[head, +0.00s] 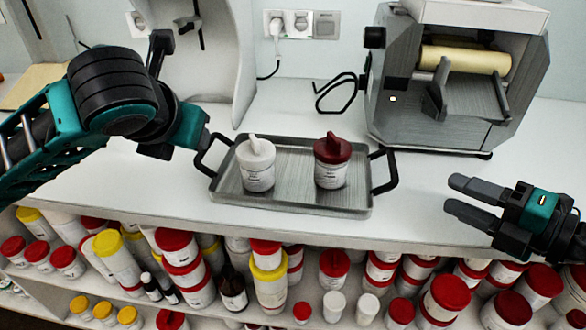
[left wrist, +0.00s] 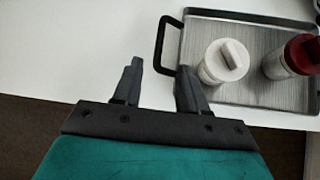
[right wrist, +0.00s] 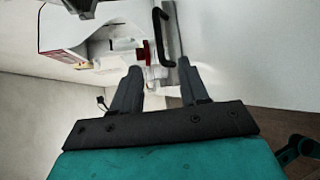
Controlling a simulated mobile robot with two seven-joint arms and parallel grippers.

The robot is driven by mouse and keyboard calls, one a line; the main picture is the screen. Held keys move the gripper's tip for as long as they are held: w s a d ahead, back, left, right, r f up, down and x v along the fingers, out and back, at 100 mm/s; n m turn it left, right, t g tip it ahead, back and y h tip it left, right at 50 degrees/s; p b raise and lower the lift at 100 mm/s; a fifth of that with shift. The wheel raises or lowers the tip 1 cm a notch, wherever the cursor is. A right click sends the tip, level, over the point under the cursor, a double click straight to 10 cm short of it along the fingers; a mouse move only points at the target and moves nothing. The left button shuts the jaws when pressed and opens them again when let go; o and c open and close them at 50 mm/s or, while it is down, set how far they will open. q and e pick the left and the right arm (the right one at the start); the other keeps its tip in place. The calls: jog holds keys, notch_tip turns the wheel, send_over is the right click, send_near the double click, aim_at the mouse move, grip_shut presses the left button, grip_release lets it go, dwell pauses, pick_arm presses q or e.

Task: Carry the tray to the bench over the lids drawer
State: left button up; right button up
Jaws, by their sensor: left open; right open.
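The grey metal tray (head: 285,200) with two black handles lies on the white bench. On it stand a jar with a white lid (head: 257,172) and a jar with a dark red lid (head: 331,168). My left gripper is at the tray's left handle (head: 208,155) in the head view, its fingers partly hidden by the arm. In the left wrist view my left gripper (left wrist: 157,80) is open, with the handle (left wrist: 168,45) just beyond its fingers. My right gripper (head: 462,198) is open and empty, right of and apart from the right handle (head: 384,171), its fingers pointing toward the tray.
A grey mill with a cream roller (head: 465,59) stands behind right. A white stand (head: 225,60) is at the back left. Shelves under the bench hold several jars with red, yellow and white lids (head: 268,280).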

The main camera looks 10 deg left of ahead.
aim_at(393, 165)
pick_arm(q)
jog(key=x, duration=1.3)
pick_arm(e)
jog(key=x, duration=1.3)
pick_arm(q)
jog(key=shift+r, duration=0.1)
grip_shut()
pick_arm(e)
grip_shut()
pick_arm(q)
jog(key=shift+r, duration=0.1)
